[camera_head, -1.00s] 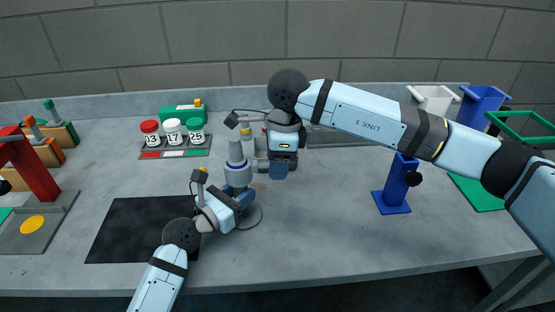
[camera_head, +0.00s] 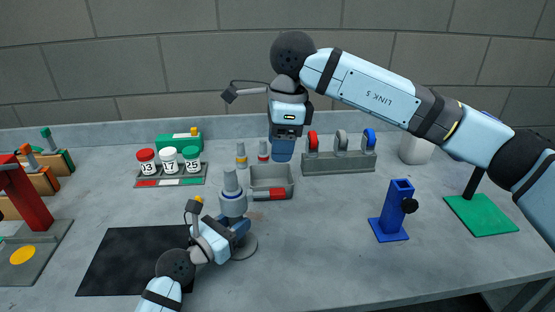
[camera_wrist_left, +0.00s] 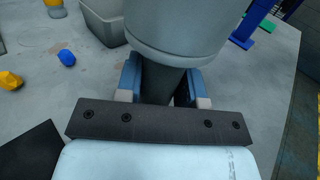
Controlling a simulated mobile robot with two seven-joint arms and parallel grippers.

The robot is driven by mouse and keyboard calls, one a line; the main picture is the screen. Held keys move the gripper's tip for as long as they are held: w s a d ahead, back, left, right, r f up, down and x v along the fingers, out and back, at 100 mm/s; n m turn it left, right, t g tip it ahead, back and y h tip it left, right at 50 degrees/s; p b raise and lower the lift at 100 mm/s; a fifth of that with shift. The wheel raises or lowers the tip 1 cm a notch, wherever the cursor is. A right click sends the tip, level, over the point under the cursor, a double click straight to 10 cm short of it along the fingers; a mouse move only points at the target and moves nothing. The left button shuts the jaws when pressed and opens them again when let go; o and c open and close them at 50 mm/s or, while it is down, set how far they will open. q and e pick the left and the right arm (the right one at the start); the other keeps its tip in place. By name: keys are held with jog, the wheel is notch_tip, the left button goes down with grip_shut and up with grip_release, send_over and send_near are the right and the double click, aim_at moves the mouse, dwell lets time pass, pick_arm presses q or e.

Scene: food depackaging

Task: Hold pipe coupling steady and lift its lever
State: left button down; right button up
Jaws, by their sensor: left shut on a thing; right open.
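The pipe coupling (camera_head: 233,203) is a grey upright cylinder on a round base. Its red-ended lever (camera_head: 271,194) sticks out to the right, roughly level. My left gripper (camera_head: 240,229) is shut on the coupling's lower part from the front; the left wrist view shows its blue fingers (camera_wrist_left: 160,86) on either side of the dark stem under the wide grey collar (camera_wrist_left: 178,40). My right gripper (camera_head: 282,156) points down, open and empty, above and behind the lever, apart from it. Its fingertip gap is hard to see.
A grey bin (camera_head: 277,194) stands just behind the lever. A rack with coloured rings (camera_head: 338,162) is at the back right, and a blue stand (camera_head: 390,224) is to the right. A black mat (camera_head: 125,262) lies at left. The table front right is clear.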

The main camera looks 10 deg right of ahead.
pick_arm(q)
jog(key=c, duration=0.7)
grip_release()
jog(key=shift+o, duration=0.2)
jog(key=shift+s, duration=0.1)
